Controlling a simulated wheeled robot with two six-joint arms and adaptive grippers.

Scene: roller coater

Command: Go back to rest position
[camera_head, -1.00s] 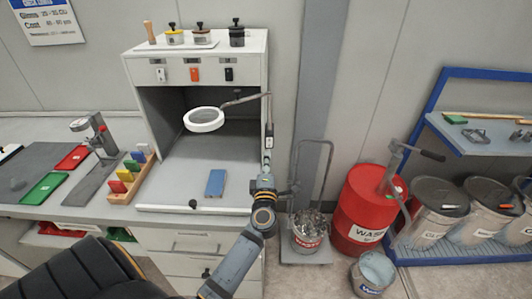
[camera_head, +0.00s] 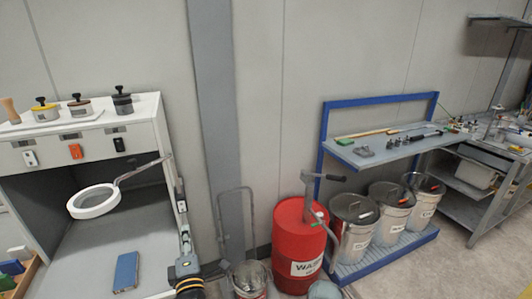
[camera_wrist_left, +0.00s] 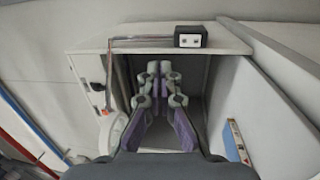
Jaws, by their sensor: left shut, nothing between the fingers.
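My left arm comes up from the bottom of the head view, in front of the right side of a white cabinet. My left gripper (camera_head: 184,238) points up along the cabinet's right edge, and its fingers are small and hard to make out there. In the left wrist view the gripper (camera_wrist_left: 158,72) shows its purple-grey fingers close together with nothing held between them. The dark opening of a cabinet shows behind the fingers. My right gripper is in neither view.
The white cabinet (camera_head: 90,148) carries a ring lamp (camera_head: 94,202) on a jointed arm. A blue block (camera_head: 126,271) lies on its surface. A red drum (camera_head: 298,245), a metal pail (camera_head: 246,280) and a blue rack (camera_head: 376,249) with lidded bins stand to the right. Floor is clear at far right.

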